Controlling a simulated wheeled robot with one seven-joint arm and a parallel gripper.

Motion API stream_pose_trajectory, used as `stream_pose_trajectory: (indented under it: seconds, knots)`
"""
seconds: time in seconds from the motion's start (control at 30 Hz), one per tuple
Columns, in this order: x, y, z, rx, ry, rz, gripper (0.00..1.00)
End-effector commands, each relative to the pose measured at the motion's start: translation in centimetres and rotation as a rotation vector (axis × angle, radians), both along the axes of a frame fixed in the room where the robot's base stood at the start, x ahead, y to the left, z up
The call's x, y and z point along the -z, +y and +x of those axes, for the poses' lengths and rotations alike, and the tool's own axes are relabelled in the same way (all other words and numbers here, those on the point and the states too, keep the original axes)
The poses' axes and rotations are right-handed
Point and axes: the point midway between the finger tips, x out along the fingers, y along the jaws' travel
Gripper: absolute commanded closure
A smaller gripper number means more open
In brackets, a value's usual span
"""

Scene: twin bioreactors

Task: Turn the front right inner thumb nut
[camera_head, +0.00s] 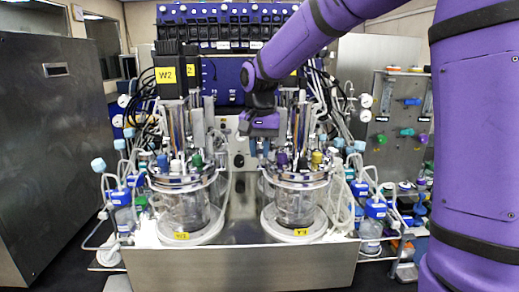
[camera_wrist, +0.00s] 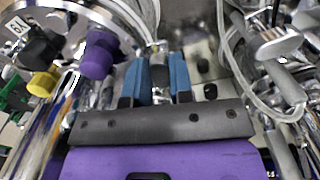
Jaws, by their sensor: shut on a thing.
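My gripper (camera_head: 260,152) points down at the left, inner side of the right glass vessel (camera_head: 292,205), near its steel lid (camera_head: 297,177). The nut is mostly hidden by the fingers and cannot be made out in the head view. A purple cap (camera_wrist: 97,58) stands just left of the fingers in the wrist view.
The left vessel (camera_head: 182,207) stands beside the right one on a steel base (camera_head: 240,268). A yellow cap (camera_wrist: 41,84) and a black cap (camera_wrist: 40,45) crowd the lid. Pale tubing (camera_wrist: 232,60) loops right of my fingers. Bottles with blue caps (camera_head: 375,210) flank the right vessel.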

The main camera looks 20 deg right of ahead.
Motion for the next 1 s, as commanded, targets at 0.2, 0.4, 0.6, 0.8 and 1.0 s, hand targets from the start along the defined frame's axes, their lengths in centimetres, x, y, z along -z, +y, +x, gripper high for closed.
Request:
stream_pose_trajectory:
  seconds: [0.2, 0.4, 0.6, 0.8, 1.0]
  knots:
    - [-0.15, -0.02, 0.08, -0.019, -0.005, 0.001, 1.00]
    - [-0.16, -0.01, 0.08, -0.021, -0.004, 0.000, 1.00]
    - [-0.15, -0.01, 0.08, -0.020, -0.004, 0.000, 0.60]
    - [-0.08, -0.01, 0.04, -0.020, -0.002, 0.000, 0.53]
    - [-0.56, 0.00, 0.07, -0.019, -0.004, 0.000, 0.53]
